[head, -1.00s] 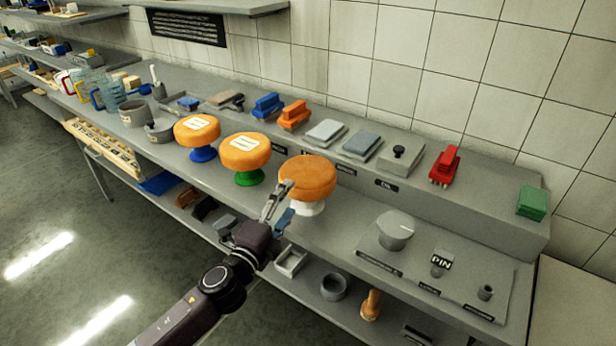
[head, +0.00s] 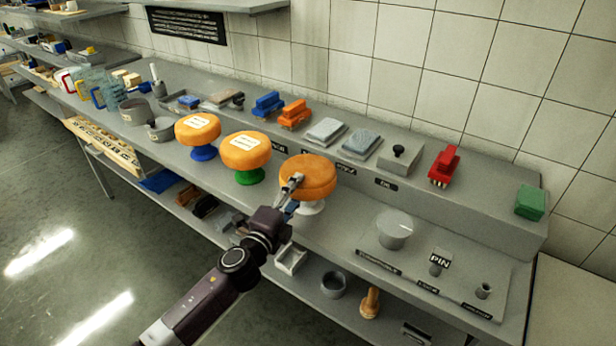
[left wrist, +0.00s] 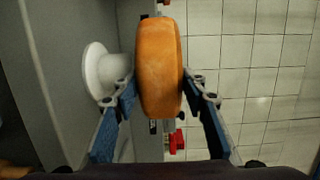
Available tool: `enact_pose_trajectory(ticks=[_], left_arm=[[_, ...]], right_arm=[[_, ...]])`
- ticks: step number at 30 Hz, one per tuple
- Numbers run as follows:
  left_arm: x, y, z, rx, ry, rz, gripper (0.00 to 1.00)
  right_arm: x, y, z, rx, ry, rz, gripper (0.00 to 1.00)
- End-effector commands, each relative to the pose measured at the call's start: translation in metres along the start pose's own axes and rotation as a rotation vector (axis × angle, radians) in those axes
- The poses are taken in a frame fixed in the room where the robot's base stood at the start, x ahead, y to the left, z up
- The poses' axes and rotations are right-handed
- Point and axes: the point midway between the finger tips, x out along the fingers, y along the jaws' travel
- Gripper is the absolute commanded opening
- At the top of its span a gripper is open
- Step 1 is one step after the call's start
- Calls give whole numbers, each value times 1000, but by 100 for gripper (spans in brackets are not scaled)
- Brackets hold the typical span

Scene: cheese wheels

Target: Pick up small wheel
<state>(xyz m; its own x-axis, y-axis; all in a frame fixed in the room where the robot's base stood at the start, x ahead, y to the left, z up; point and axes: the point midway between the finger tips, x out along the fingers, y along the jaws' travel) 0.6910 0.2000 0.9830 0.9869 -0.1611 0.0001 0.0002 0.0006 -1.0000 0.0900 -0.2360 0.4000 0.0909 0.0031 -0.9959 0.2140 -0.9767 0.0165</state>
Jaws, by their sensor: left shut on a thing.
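An orange cheese wheel (head: 312,173) without a visible label is at the white stand (head: 314,208), nearest the right of three wheels. It also shows edge-on in the left wrist view (left wrist: 158,65), with the white stand (left wrist: 98,70) to its left. My left gripper (head: 294,186) reaches the wheel's near left side. In the left wrist view its fingers (left wrist: 160,92) are closed on the wheel's two flat faces, one above and one below. I cannot tell whether the wheel still touches the stand. My right gripper is not in view.
Labelled orange wheels stand to the left on a green stand (head: 248,177) and a blue stand (head: 204,153). A raised ledge behind holds brushes and blocks. A grey knob-like cylinder (head: 395,229) stands to the right. Items lie on the lower shelf.

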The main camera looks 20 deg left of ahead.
Motion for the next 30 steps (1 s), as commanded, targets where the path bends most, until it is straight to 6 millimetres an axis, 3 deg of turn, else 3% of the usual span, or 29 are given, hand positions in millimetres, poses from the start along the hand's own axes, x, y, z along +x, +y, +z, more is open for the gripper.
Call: enact_pose_trajectory(ticks=[1,7,23,30], left_arm=[[0,1,0,0,0,1,22],[0,1,0,-1,0,2,0],[1,-10,0,0,1,-9,0],[1,-38,0,3,3,-13,0]], right_arm=[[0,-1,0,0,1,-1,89],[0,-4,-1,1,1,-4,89],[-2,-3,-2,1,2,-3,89],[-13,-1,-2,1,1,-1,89]])
